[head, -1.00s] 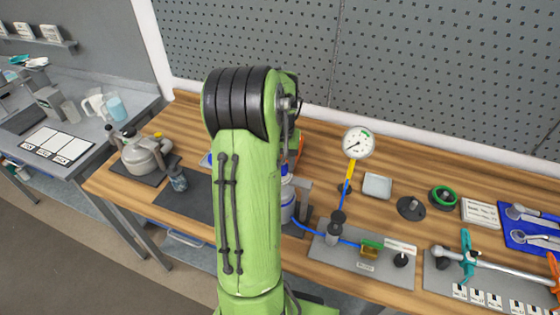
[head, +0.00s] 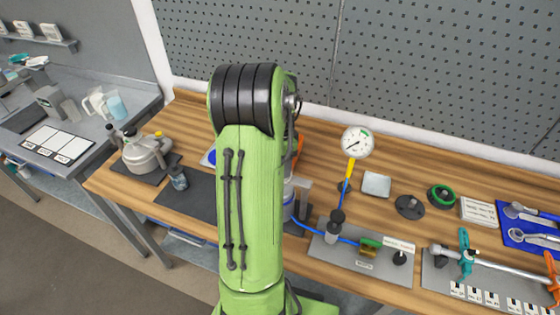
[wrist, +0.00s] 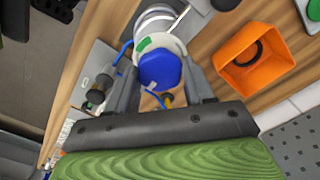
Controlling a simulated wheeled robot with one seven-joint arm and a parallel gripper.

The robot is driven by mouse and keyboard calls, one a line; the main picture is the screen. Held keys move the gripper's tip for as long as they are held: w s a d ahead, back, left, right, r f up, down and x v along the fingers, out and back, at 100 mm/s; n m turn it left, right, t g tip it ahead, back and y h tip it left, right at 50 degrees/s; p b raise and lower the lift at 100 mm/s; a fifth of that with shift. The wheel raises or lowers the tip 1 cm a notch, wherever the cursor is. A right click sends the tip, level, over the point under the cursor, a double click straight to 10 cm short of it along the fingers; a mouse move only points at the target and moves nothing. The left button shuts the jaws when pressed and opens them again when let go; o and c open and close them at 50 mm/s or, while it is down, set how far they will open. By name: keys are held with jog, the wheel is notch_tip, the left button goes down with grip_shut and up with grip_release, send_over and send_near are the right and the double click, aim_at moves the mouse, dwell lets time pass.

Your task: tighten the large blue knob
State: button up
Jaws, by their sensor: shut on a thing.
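The large blue knob (wrist: 160,70) shows in the wrist view, on top of a pale, round-bodied fitting (wrist: 158,28) with a green mark beside the knob. My gripper (wrist: 161,66) has one finger on each side of the knob and is shut on it. In the head view my arm hides the knob and the gripper. Only a strip of the pale body (head: 288,198) shows there, to the right of my arm.
A pressure gauge (head: 357,142) with a blue hose stands on a grey plate (head: 325,249) right of my arm. An orange open box (wrist: 255,60) is close to the gripper's right. A grey vessel (head: 144,153) sits on the bench's left. A pegboard (head: 430,75) stands behind.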

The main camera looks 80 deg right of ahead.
jog(key=shift+d+r+m, duration=0.1)
jog(key=shift+r+m, duration=0.1)
jog(key=shift+m, duration=2.1)
jog(key=o, duration=1)
jog(key=shift+f, duration=0.1)
jog(key=shift+o, duration=0.2)
notch_tip(320, 180, up, 16)
jog(key=p, duration=0.1)
jog(key=shift+w+f, duration=0.1)
